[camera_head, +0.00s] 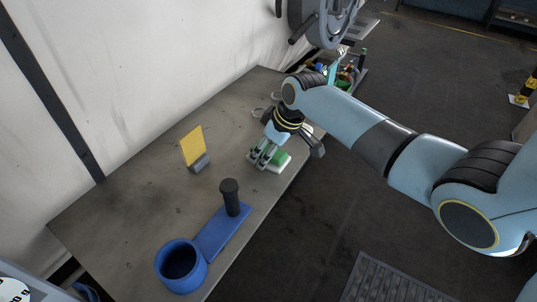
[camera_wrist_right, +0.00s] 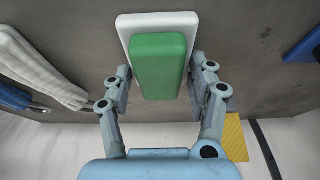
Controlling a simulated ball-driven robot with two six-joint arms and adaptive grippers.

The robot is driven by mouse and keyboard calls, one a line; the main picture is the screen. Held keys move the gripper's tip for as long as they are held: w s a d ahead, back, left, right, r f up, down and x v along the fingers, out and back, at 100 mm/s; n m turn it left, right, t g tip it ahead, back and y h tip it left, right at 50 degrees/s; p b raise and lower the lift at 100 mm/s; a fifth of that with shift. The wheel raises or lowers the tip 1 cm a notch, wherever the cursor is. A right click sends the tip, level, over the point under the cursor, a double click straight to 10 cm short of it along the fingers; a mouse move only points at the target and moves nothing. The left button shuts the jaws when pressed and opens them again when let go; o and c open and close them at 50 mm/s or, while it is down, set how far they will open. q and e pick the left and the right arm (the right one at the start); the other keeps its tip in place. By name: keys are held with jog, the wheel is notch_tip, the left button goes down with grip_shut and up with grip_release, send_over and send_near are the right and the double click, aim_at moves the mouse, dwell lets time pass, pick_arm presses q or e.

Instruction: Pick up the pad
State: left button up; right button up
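The pad (camera_head: 279,160) has a green block on a white base and lies near the right edge of the table in the head view. The right wrist view shows the pad (camera_wrist_right: 158,62) in the upper middle, with its green side toward the camera. My right gripper (camera_head: 262,155) is down at the pad and covers part of it in the head view. In the wrist view my right gripper's fingers (camera_wrist_right: 162,75) are spread, one along each side of the pad. Whether they touch its sides is not clear. My left gripper is in neither view.
On the grey table (camera_head: 130,198) stand a yellow card in a grey holder (camera_head: 195,150) and a blue holder with a round cup and black grip (camera_head: 182,265). A white roll (camera_wrist_right: 38,65) lies left in the wrist view. The table's middle is mostly bare.

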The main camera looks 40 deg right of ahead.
jog(key=c, duration=0.6)
jog(key=shift+o, duration=0.2)
jog(key=shift+r, duration=0.15)
jog(key=shift+r, duration=0.2)
notch_tip(320, 180, up, 3)
jog(key=shift+w+f, duration=0.1)
jog(key=s+d+r+b, duration=0.1)
jog(key=s+r, duration=0.6)
jog(key=s, duration=0.4)
jog(key=shift+s+d+r, duration=0.15)
jog(key=shift+s+r, duration=0.15)
jog(key=shift+s, duration=0.1)
